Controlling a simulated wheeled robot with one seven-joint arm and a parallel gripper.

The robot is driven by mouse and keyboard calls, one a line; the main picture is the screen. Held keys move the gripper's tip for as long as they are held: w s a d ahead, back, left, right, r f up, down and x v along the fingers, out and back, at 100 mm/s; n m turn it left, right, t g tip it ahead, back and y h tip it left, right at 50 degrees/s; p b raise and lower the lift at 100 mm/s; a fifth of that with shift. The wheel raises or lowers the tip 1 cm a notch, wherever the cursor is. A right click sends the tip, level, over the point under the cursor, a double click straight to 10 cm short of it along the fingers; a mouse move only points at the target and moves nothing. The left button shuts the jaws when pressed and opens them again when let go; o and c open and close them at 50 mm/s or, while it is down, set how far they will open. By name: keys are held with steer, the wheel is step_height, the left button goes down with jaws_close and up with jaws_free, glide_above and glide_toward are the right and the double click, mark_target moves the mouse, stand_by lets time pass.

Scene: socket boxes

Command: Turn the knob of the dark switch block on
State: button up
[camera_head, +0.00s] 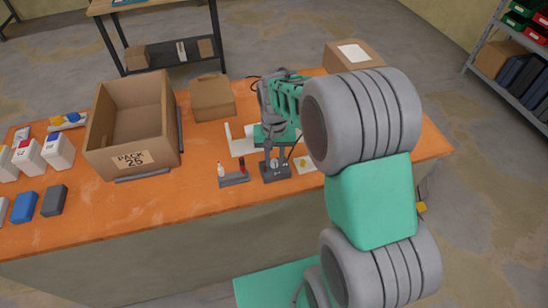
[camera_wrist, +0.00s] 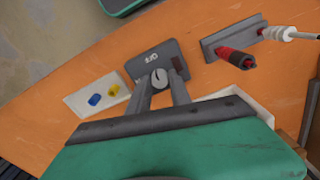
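The dark switch block (camera_head: 276,175) lies on the orange table in the head view, under my gripper. In the wrist view the block (camera_wrist: 143,62) shows a pale label that looks like "OFF". Its round pale knob (camera_wrist: 159,78) has a dark line across it. My gripper (camera_wrist: 162,80) is over the block, with one finger on each side of the knob. The fingers stand apart in the head view (camera_head: 277,163); whether either one touches the knob I cannot tell.
A dark holder (camera_head: 234,180) with a red and a white plug lies close left of the block. A pale plate (camera_wrist: 97,97) with blue and yellow parts lies on its other side. A large open carton (camera_head: 130,120) and a small box (camera_head: 212,98) stand further left.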

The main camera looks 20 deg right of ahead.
jaws_close()
steer(key=shift+n, duration=0.5)
steer(key=n+b, duration=0.1)
steer(key=n, duration=0.6)
steer(key=shift+b, duration=0.35)
steer(key=n, duration=0.5)
steer(key=shift+b, duration=0.35)
steer(key=n, duration=0.4)
steer(key=shift+n, duration=0.4)
steer(key=shift+r, duration=0.1)
